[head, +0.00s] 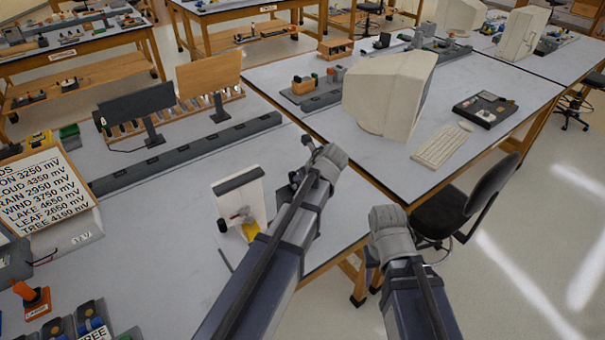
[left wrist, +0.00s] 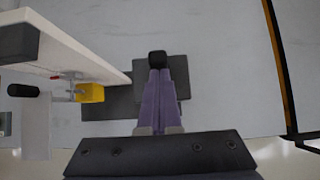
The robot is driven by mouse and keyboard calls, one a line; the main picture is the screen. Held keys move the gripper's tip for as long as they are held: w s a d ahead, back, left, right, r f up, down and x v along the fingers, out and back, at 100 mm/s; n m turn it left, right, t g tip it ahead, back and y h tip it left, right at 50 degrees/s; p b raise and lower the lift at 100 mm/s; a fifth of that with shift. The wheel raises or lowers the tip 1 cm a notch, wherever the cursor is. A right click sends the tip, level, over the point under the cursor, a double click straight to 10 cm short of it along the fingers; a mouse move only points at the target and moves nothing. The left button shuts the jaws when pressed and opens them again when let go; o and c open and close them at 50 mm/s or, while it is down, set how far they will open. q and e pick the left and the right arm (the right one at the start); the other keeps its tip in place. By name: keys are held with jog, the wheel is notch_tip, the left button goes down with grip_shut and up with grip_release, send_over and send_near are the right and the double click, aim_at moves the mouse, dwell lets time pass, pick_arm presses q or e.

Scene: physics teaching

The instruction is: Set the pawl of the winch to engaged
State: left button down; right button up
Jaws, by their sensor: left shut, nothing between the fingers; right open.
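The winch (head: 238,190) is a white upright panel with a dark top edge, standing on the near table. It carries a small red part (left wrist: 57,76), a metal pin and a yellow block (left wrist: 90,93); a dark handle (left wrist: 22,90) sticks out beside them. I cannot make out the pawl's shape or setting. My left gripper (left wrist: 158,60) is shut and empty, to the right of the winch and apart from the yellow block. In the head view my arm partly hides its fingers. My right gripper (head: 376,250) is open off the table's right edge, its fingers mostly hidden.
A long grey rail (head: 190,155) and a dark panel (head: 138,108) on a stand lie behind the winch. A sign with mV values (head: 50,195) stands at left. A computer monitor (head: 385,90) and keyboard (head: 440,147) are on the table beyond. A black chair (head: 465,205) is at right.

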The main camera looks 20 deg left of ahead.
pick_arm(q)
jog(key=shift+w+a, duration=0.2)
jog(key=shift+a, duration=0.1)
jog(key=shift+r, duration=0.1)
jog(key=shift+r+p, duration=0.8)
jog(key=shift+p, duration=0.05)
jog(key=p+v, duration=0.6)
jog(key=v, duration=0.1)
jog(key=shift+d+r, duration=0.2)
jog(key=shift+r, duration=0.1)
